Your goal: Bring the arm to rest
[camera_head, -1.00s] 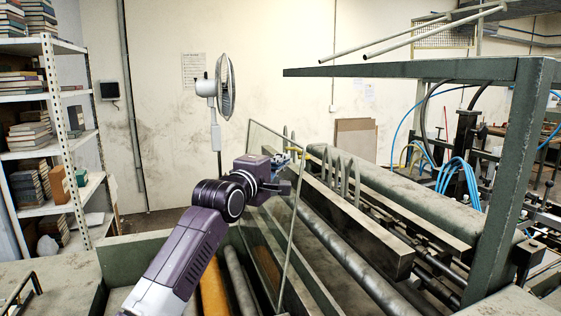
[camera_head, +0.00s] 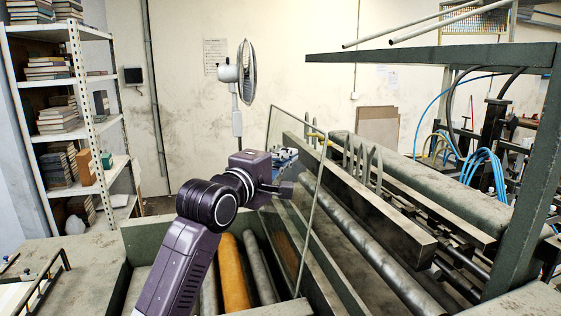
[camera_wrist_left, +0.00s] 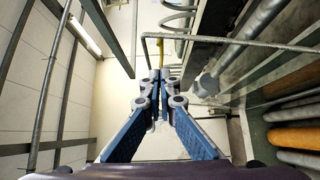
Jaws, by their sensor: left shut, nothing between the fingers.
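My left arm (camera_head: 205,215) reaches up from the bottom of the head view, bent at a dark, round joint. My left gripper (camera_head: 287,158) is beside the clear panel (camera_head: 310,200) of the machine, above the feeder rollers. In the head view I cannot tell whether it touches the panel. In the left wrist view the gripper (camera_wrist_left: 160,78) has its blue-padded fingers brought together at the tips, with nothing held. My right gripper does not show.
A green beam frame (camera_head: 430,60) overhangs the machine at the right. Rollers (camera_head: 233,270) lie in the trough below the arm. A white shelf (camera_head: 90,130) with books stands at the left, and a fan (camera_head: 243,75) stands behind. Open floor lies between them.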

